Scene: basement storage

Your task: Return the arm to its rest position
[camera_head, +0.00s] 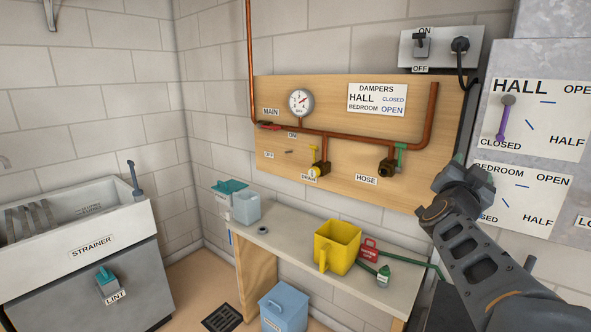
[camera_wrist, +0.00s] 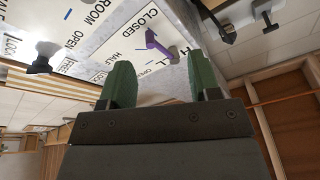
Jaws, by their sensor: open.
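My arm (camera_head: 485,250) reaches up from the lower right in the head view, in front of the damper panel. Its dark upper end is near the panel's left edge, and the fingers are not clear there. In the wrist view my gripper (camera_wrist: 160,82) has its two green fingers wide apart with nothing between them. Beyond the fingers is the damper panel (camera_wrist: 105,65), seen rotated. The purple hall lever (camera_head: 503,120) points down toward CLOSED; it also shows in the wrist view (camera_wrist: 158,45).
A blue bin (camera_head: 285,308) and sink (camera_head: 80,225) stand left of my arm.

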